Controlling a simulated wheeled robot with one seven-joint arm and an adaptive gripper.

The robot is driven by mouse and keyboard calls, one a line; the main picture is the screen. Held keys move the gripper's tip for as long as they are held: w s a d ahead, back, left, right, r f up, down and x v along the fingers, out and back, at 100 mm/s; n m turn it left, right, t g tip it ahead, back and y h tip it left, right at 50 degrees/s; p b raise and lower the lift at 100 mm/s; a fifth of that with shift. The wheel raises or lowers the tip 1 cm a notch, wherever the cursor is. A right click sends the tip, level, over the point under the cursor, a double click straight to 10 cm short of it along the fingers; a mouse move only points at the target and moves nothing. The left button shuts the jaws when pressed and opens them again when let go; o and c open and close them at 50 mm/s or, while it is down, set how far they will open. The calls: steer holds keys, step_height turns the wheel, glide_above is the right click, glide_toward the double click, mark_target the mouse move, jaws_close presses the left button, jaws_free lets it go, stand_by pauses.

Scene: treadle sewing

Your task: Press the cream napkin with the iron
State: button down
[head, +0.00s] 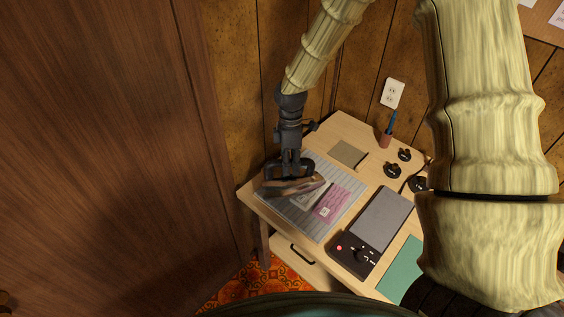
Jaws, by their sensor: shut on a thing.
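My gripper (290,172) reaches down over the left part of the table and is shut on the iron (293,187), a brownish, pointed body seen partly behind the fingers. The iron is at the striped grey mat (318,228), over its left and middle part; I cannot tell whether it touches what is below. A pale cloth (313,196) shows beside the iron on the mat, partly covered; it may be the cream napkin. A pink cloth (331,204) with a pale patch lies right of it. A flat beige square (348,154) lies behind the mat.
A dark device with a grey panel (382,219) stands right of the mat, near a green sheet (402,268). Small black round items (393,170) and a cup with blue pens (386,138) are at the back. A wooden panel (100,150) fills the left.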

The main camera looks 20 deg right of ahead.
mark_target(316, 174)
steer(key=d+r+n+p, duration=0.1)
steer(key=d+n, duration=0.1)
steer(key=d+r+n+p, duration=0.1)
steer(key=n+p, duration=0.1)
steer(key=s+d+n+h+p, duration=0.1)
steer(key=d+n, duration=0.1)
steer(key=shift+s+d+r, duration=0.1)
steer(key=shift+d+r, duration=0.2)
steer(key=shift+r, duration=0.1)
steer(key=shift+s+d+r+n+h+p, duration=0.2)
steer(key=shift+d+n+p, duration=0.25)
steer(key=shift+d+n, duration=0.25)
steer(key=shift+s+d+r+n+h+p, duration=0.1)
steer(key=shift+d+r+n+h+p, duration=0.1)
steer(key=shift+d+n+p, duration=0.45)
steer(key=shift+n, duration=0.25)
steer(key=shift+a+f+b, duration=0.15)
steer(key=shift+f+b, duration=2.85)
steer(key=shift+f, duration=0.45)
steer(key=shift+s+f, duration=0.1)
stand_by(1.9)
